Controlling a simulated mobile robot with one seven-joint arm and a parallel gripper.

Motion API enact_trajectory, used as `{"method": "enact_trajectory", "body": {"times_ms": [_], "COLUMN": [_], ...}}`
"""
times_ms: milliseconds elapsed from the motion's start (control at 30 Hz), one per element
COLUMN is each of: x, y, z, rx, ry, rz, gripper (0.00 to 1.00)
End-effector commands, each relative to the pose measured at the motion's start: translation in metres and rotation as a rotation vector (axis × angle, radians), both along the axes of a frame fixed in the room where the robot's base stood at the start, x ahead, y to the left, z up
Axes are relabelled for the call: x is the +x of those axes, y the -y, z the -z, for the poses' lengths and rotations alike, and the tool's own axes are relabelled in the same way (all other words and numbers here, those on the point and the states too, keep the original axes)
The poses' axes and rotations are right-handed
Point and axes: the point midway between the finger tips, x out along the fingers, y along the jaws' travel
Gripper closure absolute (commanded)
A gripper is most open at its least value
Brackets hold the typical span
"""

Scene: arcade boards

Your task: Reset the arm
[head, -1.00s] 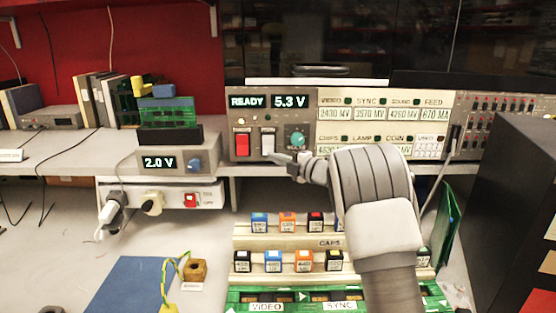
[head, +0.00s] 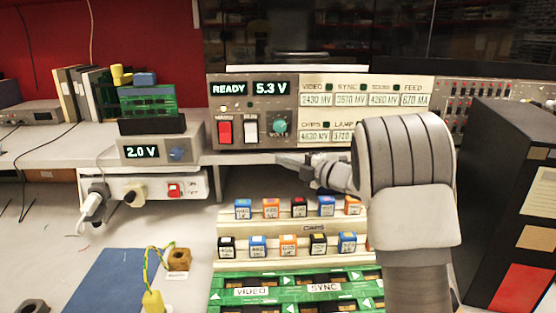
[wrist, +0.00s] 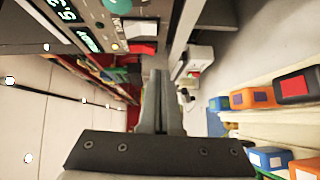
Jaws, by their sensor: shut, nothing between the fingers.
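My gripper (head: 279,159) is shut and empty. In the head view it points left, just below the front of the test panel (head: 265,105) and above the racks of capacitor blocks. In the wrist view my gripper (wrist: 168,75) shows with its fingers together, with the panel at upper left and the blocks at right. The panel reads READY and 5.3 V, with a red switch (head: 224,132), a white switch (head: 251,130) and a teal knob (head: 280,126). My forearm hides part of the panel's lower right and of the racks.
Colored blocks (head: 257,246) stand in rows on the CAPS racks. Green boards (head: 240,291) lie in front. A 2.0 V supply (head: 158,150) and a power strip (head: 148,188) are at left. A black cabinet (head: 505,190) stands at right. The blue mat (head: 105,280) is mostly clear.

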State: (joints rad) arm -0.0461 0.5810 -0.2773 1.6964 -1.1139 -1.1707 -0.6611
Motion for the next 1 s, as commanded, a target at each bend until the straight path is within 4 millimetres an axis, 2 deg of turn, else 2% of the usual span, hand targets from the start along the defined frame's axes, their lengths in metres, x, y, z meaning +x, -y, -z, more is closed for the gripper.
{"method": "enact_trajectory", "body": {"times_ms": [233, 333, 467, 567, 700, 800, 867, 1000], "x": [0.0, 0.001, 0.001, -0.005, -0.028, -0.054, -0.073, -0.125], "y": [0.0, 0.004, 0.02, 0.043, 0.077, 0.098, 0.109, 0.127], "z": [0.0, -0.006, -0.032, -0.059, -0.087, -0.098, -0.1, -0.096], "rx": [0.0, 0.007, 0.05, 0.115, 0.239, 0.337, 0.398, 0.54], "ry": [0.0, -0.006, -0.037, -0.09, -0.194, -0.282, -0.341, -0.493], "rz": [0.001, 0.027, 0.15, 0.303, 0.523, 0.664, 0.745, 0.913], "gripper": [1.0, 1.0, 1.0, 1.0, 1.0, 1.0, 1.0, 1.0]}}
